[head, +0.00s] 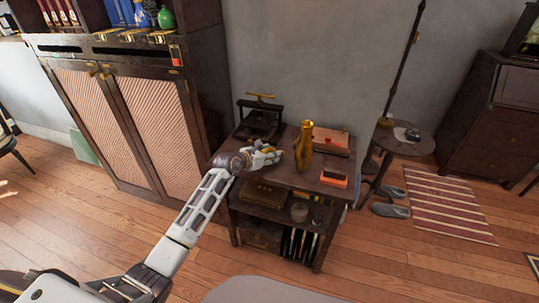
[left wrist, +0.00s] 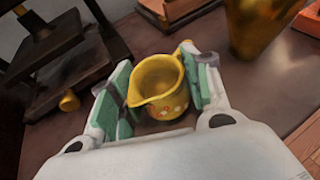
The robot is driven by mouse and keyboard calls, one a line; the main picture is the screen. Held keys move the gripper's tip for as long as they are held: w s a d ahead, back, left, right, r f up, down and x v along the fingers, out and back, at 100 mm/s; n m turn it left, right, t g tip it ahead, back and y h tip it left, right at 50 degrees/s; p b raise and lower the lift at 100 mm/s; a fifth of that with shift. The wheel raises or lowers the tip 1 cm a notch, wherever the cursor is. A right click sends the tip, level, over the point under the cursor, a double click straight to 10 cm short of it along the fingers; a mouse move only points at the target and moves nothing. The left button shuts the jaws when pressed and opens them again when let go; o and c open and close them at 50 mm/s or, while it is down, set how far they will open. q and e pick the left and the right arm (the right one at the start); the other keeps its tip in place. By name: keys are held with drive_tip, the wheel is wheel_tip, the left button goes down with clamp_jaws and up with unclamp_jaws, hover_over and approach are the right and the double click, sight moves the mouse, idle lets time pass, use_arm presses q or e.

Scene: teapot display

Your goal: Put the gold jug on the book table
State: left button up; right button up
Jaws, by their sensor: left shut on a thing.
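The gold jug (left wrist: 157,86), a small yellow-gold jug with a spout and painted flowers, is between the green-padded fingers of my left gripper (left wrist: 160,88) in the left wrist view. The fingers are shut on its sides, and it is upright. In the head view my left gripper (head: 268,156) is over the left part of the book table (head: 275,180), a dark wooden table with books on its lowest shelf. The gripper mostly hides the jug there. I cannot tell whether the jug touches the tabletop. My right gripper is not in view.
A tall golden vase (head: 303,147) stands just right of my gripper. A dark press (head: 258,118) is behind it. A wooden box (head: 331,141) and an orange-and-black block (head: 333,179) are on the right. The tabletop's front middle is bare.

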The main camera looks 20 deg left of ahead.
use_arm(q)
drive_tip(key=o, duration=0.7)
drive_tip(key=shift+f, duration=0.1)
drive_tip(key=shift+o, duration=1.7)
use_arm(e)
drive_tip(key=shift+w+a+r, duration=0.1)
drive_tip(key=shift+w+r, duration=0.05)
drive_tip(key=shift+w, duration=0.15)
